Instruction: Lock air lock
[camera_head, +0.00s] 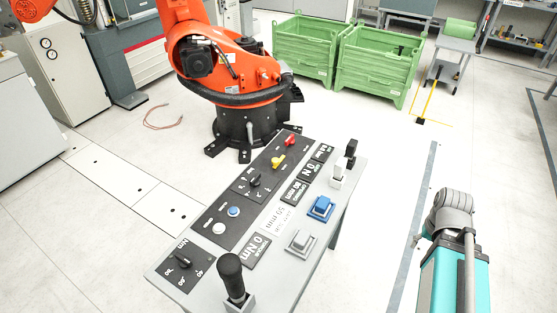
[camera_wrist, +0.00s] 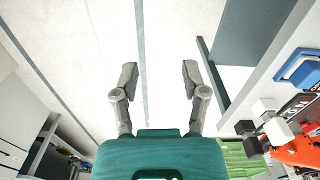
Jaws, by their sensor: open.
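A grey control console (camera_head: 160,274) with several knobs, buttons and levers stands in the middle of the head view. No label naming the air lock is readable, so I cannot tell which control it is. A red knob (camera_head: 290,141) and a yellow knob (camera_head: 277,160) sit on a black panel at the far end. A black lever (camera_head: 351,150) and a white lever (camera_head: 338,175) stand at the right edge; they also show at the right of the wrist view. My gripper (camera_wrist: 158,70) is open and empty, with bare floor between its fingers, apart from the console.
A blue switch (camera_head: 321,208), a grey switch (camera_head: 301,240) and a black joystick (camera_head: 230,272) sit on the console. An orange robot arm (camera_head: 220,70) on a black base stands behind it. Green crates (camera_head: 375,66) are at the back.

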